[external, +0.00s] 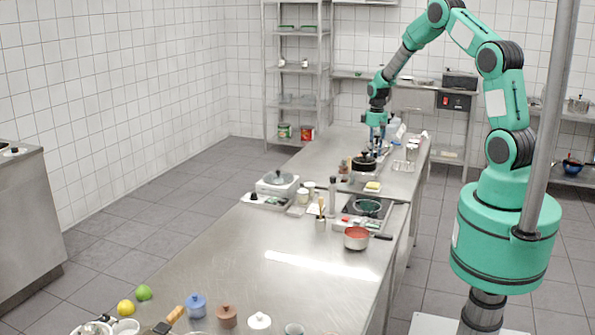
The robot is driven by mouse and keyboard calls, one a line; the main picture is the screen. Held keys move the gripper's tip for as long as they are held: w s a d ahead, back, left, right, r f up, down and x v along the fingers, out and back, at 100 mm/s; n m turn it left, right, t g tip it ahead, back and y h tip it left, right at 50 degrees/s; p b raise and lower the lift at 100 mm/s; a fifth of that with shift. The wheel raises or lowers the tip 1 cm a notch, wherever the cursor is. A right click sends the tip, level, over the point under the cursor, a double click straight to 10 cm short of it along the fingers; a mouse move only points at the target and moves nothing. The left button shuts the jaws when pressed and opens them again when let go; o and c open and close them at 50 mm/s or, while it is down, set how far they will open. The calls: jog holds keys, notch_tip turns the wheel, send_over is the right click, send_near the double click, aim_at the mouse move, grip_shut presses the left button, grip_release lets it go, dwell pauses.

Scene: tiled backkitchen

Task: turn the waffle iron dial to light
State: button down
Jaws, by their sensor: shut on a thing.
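The steel counter (250,255) is crowded around the gripper with jars and bottles. The counter's middle front is clear.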

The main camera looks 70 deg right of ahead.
jog(key=shift+m, duration=0.6)
jog(key=c, duration=1.4)
grip_release()
jog(key=shift+c, duration=0.2)
jog(key=shift+r, duration=0.1)
notch_tip(320, 180, up, 12)
